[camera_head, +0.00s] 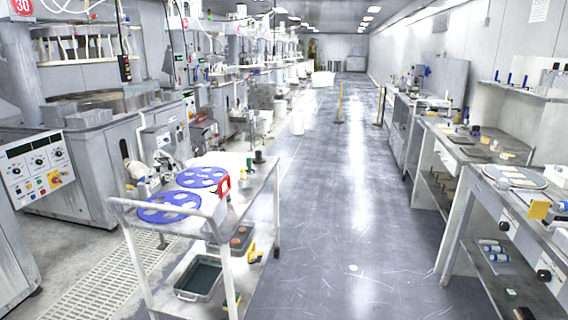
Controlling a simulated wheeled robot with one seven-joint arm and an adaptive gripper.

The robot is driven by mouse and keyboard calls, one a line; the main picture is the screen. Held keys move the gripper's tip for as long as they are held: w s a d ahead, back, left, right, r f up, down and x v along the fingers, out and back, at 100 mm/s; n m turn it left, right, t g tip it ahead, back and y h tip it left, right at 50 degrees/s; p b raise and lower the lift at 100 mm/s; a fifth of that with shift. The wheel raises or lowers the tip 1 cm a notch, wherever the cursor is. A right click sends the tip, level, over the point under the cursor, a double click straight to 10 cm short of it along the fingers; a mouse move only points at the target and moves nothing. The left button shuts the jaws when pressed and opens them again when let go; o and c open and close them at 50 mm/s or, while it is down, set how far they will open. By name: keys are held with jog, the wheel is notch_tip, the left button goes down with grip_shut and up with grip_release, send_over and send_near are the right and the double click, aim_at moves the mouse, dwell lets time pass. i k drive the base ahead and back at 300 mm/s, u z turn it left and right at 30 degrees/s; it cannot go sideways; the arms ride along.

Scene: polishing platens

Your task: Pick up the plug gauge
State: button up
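I cannot pick out the plug gauge for certain; the small items are too tiny to identify. A grey cart (238,213) stands at the left of the aisle. On its top lie two blue discs with holes, a far one (202,177) and a near one (169,206). A red handle-shaped item (222,187) stands beside them at the right edge. A small green item (250,164) and a dark squat cylinder (258,157) are at the cart's far end. My gripper is not in view.
The cart's lower shelf holds a grey tub (199,278) and a yellow tool (252,253). Polishing machines (75,150) line the left. A workbench (460,150) with small items runs along the right. The aisle floor (350,220) between is clear, with yellow posts (340,103) farther back.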

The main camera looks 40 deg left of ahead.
aim_at(250, 170)
jog(key=u, duration=0.15)
jog(key=i, duration=1.75)
jog(key=u, duration=1.45)
jog(key=i, duration=0.85)
jog(key=u, duration=0.9)
